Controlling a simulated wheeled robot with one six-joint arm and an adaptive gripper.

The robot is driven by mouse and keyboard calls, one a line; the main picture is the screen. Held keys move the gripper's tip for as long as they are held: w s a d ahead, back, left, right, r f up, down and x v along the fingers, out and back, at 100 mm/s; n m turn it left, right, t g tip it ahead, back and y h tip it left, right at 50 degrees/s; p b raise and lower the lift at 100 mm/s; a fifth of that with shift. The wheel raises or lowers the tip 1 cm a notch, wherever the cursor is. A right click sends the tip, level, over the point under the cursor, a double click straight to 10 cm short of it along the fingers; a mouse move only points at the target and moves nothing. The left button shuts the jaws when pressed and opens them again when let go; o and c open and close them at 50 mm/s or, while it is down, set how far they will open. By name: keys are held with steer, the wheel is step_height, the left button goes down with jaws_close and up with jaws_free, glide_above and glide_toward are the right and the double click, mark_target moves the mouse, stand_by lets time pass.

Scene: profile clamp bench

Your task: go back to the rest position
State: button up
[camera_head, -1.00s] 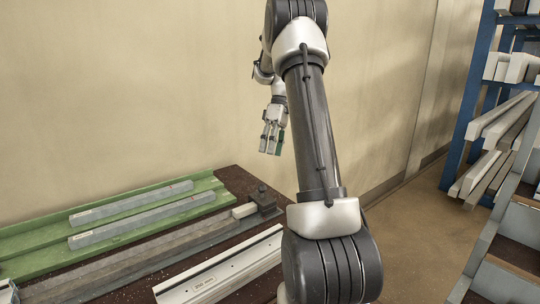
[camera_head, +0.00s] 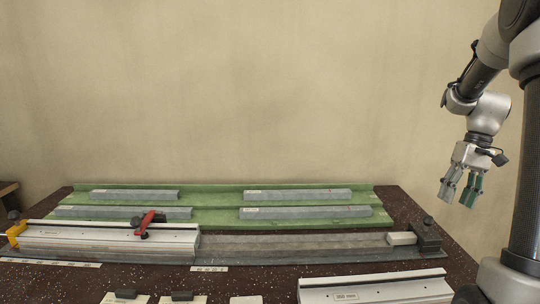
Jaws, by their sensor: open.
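My gripper (camera_head: 461,192) hangs at the right of the view, above the right end of the bench. Its fingers point down, stand apart and hold nothing. It is well clear of the bench and of everything on it. Part of my arm stands at the right edge of the picture.
A dark speckled bench (camera_head: 215,278) carries a green tray (camera_head: 215,198) with several grey bars. In front lie a clamp rail (camera_head: 300,247) with an end stop (camera_head: 425,236), a white profile (camera_head: 110,238) with a red-handled clamp (camera_head: 145,223), and another profile (camera_head: 375,288). Wall behind is bare.

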steer(key=s+a+r+t+h, duration=0.1)
steer(key=s+a+r+t, duration=0.1)
steer(key=s+a, duration=0.3)
steer(key=s+a+r+n+t, duration=0.1)
steer(key=s+a+r+t, duration=0.1)
steer(key=s+a+r, duration=0.2)
steer(key=s+a+r+t+h, duration=0.1)
steer(key=s+a+r+t, duration=0.1)
steer(key=s+a, duration=0.4)
steer(key=shift+s+r+h, duration=0.3)
steer(key=shift+s+r, duration=0.1)
steer(key=shift+s, duration=1.45)
